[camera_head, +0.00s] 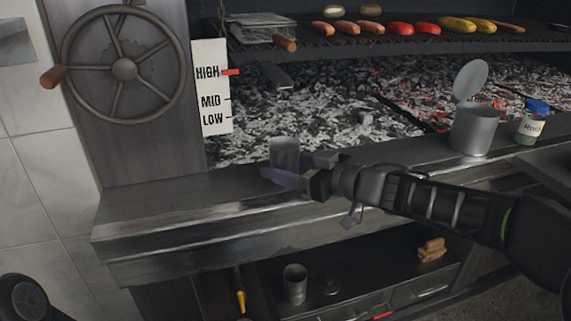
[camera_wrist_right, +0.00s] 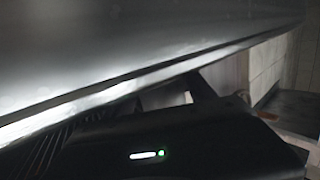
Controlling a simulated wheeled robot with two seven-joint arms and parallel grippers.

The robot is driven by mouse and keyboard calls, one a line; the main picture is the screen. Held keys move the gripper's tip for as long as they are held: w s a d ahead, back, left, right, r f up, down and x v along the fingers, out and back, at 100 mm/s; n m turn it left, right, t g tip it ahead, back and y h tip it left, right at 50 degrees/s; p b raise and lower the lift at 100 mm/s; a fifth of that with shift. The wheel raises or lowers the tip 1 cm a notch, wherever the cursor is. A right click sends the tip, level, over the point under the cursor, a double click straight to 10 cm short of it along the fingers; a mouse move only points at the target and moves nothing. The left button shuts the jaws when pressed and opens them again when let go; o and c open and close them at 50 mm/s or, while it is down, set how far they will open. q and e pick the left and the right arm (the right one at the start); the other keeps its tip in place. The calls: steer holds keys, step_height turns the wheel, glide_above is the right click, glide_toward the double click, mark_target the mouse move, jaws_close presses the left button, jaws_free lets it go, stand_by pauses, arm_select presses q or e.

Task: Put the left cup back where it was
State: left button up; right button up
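A grey metal cup (camera_head: 285,152) is at the front ledge of the grill, left of centre in the head view. My right gripper (camera_head: 287,169) reaches in from the right with its fingers around this cup, one in front and one behind. It looks shut on the cup; the cup's lower part is hidden by the near finger. I cannot tell whether the cup touches the ledge. A second metal cup (camera_head: 294,284) stands upright on the shelf below. The wrist view shows neither cup clearly. My left gripper is not in view.
The grill ledge (camera_head: 150,207) is bare on the left. An open lidded canister (camera_head: 475,130) and a small blue-topped jar (camera_head: 531,125) stand at its right. Behind lie embers (camera_head: 330,110), a rack with sausages and corn, a handwheel (camera_head: 124,69) and a HIGH/MID/LOW gauge (camera_head: 211,88).

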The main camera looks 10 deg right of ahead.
steer(key=shift+o, duration=1.2)
steer(key=shift+r, duration=0.3)
steer(key=shift+s+d+r, duration=0.1)
steer(key=shift+s+d, duration=0.1)
steer(key=p+v, duration=0.4)
steer(key=v, duration=0.7)
steer(key=shift+s, duration=0.25)
steer(key=shift+d, duration=0.1)
